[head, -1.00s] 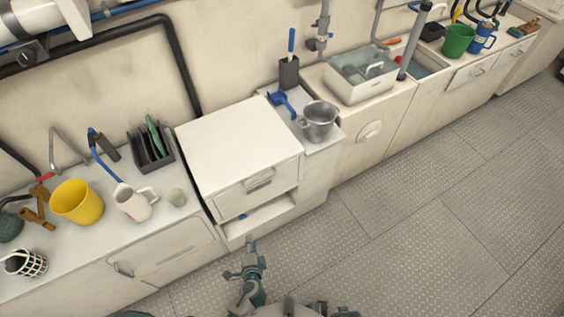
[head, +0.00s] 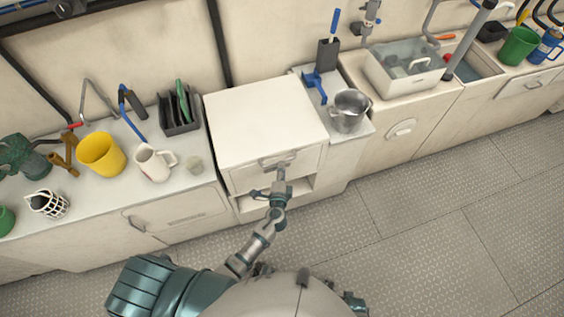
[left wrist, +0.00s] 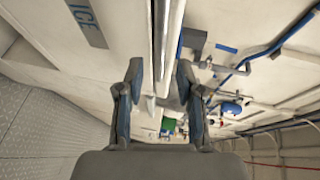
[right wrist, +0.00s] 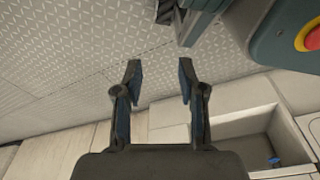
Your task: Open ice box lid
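The ice box is a white cabinet (head: 270,180) with a flat white lid (head: 262,115), which lies shut on top. A grey handle or plate (head: 265,163) shows on its front, just below the lid's front edge. My left gripper (head: 282,170) is at the upper front of the box and partly covers that handle. In the left wrist view the left fingers (left wrist: 157,85) are apart, one on each side of a long pale edge; I cannot tell whether they touch it. An "ICE" label (left wrist: 87,20) shows left of the fingers. My right gripper (right wrist: 161,80) is open and empty above the floor.
A mug (head: 153,163), yellow bucket (head: 101,155) and rack (head: 178,110) stand on the counter left of the box. A metal pot (head: 349,110) and a blue tool (head: 314,84) are to its right. The patterned floor (head: 430,215) in front is clear.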

